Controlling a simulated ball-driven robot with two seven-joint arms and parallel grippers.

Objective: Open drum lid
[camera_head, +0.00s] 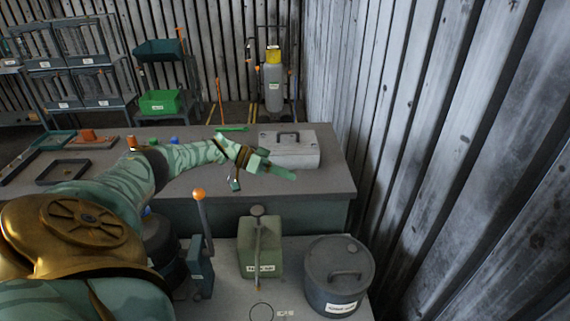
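A dark grey round drum (333,299) with a white label stands on the low bench at the lower right. Its flat lid (335,256) sits on top, level and closed, with a bar handle (346,274) across it. My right gripper is not in view.
A green-grey canister (260,258) with a lever stands left of the drum. A lever device with an orange knob (199,194) stands further left. A grey lidded box (288,150) sits on the rear bench (318,184). A corrugated wall (440,150) rises close at right.

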